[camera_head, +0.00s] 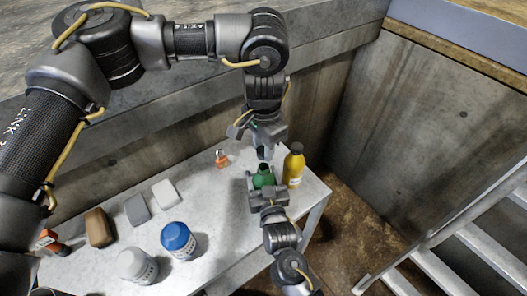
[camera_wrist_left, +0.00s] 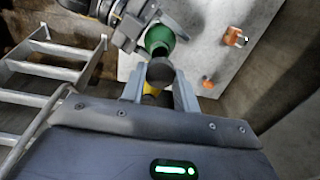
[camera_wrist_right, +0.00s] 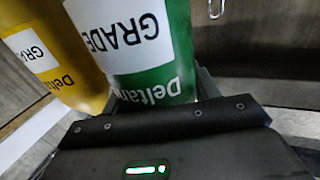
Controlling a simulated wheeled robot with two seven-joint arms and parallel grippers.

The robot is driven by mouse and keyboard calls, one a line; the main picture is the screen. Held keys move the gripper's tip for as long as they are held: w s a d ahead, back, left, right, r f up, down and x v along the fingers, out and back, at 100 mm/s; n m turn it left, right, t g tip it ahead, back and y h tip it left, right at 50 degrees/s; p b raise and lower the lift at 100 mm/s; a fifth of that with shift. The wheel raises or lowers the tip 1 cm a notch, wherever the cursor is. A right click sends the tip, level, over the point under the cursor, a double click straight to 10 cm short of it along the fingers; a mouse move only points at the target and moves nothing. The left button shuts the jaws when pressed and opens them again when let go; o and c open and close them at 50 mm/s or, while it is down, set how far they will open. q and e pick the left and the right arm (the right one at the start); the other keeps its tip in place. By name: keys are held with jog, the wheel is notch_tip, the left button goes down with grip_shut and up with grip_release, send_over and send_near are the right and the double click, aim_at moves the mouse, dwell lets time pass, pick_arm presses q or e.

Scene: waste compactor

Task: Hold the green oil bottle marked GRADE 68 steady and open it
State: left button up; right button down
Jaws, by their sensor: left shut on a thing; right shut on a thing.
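The green oil bottle (camera_head: 263,179) stands upright near the right end of the grey table. My right gripper (camera_head: 266,193) is shut around its body; the right wrist view shows the green and white label, upside down, with "GRADE" readable (camera_wrist_right: 125,40) and its number out of view. My left gripper (camera_head: 264,150) comes down from above and is shut on the dark cap (camera_wrist_left: 161,73). The green bottle's top (camera_wrist_left: 158,37) shows just beyond the cap in the left wrist view. I cannot tell whether cap and neck still touch.
A yellow bottle (camera_head: 294,165) with a dark cap stands close to the right of the green one. A metal ladder (camera_head: 455,245) is at right.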

pick_arm(q)
jog(key=shift+f, duration=0.1)
pick_arm(e)
jog(key=shift+c, duration=1.6)
grip_release()
jog(key=shift+f, duration=0.1)
pick_arm(q)
notch_tip(320, 180, down, 3)
jog(key=b, duration=0.2)
jog(key=shift+r+b, duration=0.2)
jog(key=shift+b, duration=0.1)
pick_arm(e)
jog(key=v, duration=1.2)
